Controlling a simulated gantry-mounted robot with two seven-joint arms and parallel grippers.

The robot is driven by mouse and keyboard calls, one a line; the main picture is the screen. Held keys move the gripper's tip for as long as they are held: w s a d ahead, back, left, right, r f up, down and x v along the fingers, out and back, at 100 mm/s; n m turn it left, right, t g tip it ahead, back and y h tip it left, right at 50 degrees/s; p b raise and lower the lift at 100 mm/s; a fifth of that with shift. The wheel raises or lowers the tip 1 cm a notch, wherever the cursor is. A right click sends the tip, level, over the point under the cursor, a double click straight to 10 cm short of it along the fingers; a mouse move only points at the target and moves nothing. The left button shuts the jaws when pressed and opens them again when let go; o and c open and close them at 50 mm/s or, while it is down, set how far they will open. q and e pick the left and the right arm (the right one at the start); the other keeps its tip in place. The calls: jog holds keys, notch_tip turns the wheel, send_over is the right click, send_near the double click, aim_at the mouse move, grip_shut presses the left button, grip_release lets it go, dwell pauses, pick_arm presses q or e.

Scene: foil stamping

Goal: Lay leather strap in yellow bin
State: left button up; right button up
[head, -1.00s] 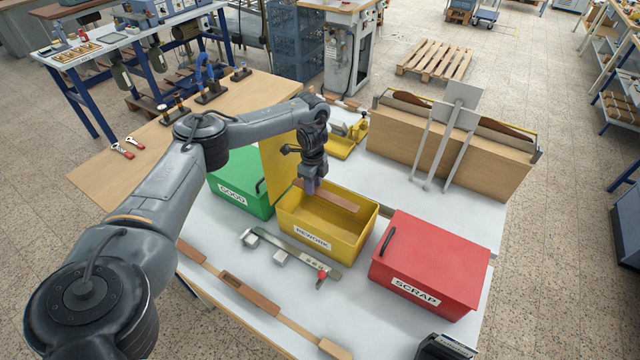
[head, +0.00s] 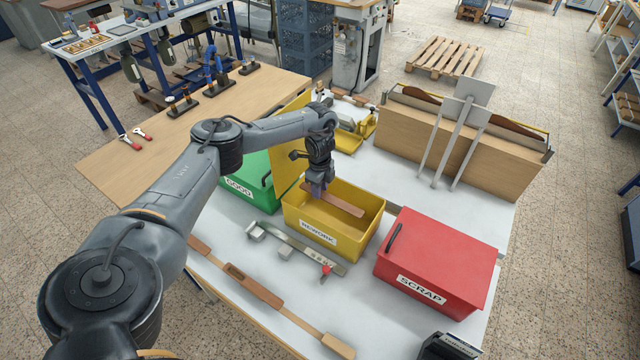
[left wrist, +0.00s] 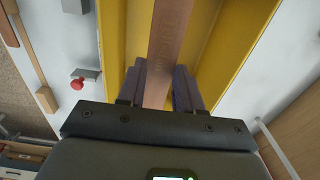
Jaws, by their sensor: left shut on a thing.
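The yellow bin (head: 352,238), labelled REWORK, stands open between the green and red bins, its yellow lid raised at the left. My left gripper (head: 318,194) is over the left part of this bin. It is shut on one end of the brown leather strap (head: 345,206), which reaches to the right across the bin opening. In the left wrist view the strap (left wrist: 168,50) runs between both fingers (left wrist: 160,88), with the yellow bin (left wrist: 222,45) beneath it. I cannot tell whether the strap touches the bin floor. My right gripper is not in view.
The red SCRAP bin (head: 440,262) is closed at the right; the green GOOD bin (head: 247,190) is at the left. In front lie a metal ruler-like fixture (head: 298,247) with a red knob and a long wooden holder (head: 250,285). A wooden rack (head: 450,150) stands behind.

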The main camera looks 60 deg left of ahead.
pick_arm(q)
notch_tip(320, 180, down, 14)
jog(key=b, duration=0.8)
jog(key=shift+f+b, duration=0.25)
jog(key=shift+b, duration=0.1)
jog(key=o, duration=1.1)
notch_tip(320, 180, up, 16)
jog(key=p, duration=1.5)
